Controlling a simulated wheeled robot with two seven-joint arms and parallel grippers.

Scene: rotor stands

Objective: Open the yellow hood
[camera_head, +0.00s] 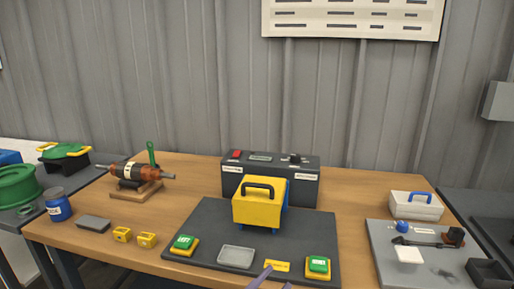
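The yellow hood (257,210) is a boxy cover with a black handle on top. It sits on blue supports on the dark base plate (215,215), in front of a black control box. It looks lowered, and what lies under it is hidden. My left gripper (276,279) shows only as two thin greyish fingertips at the bottom edge, spread apart with nothing seen between them. It is in front of the hood and clear of it, near the small yellow label on the plate. My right gripper is not in view.
The black control box (310,186) stands behind the hood. Green buttons (183,243) and (318,266) flank a grey tray (236,256) on the plate. A rotor on a stand (140,180) and yellow blocks (147,240) are left; a grey board (385,245) is right.

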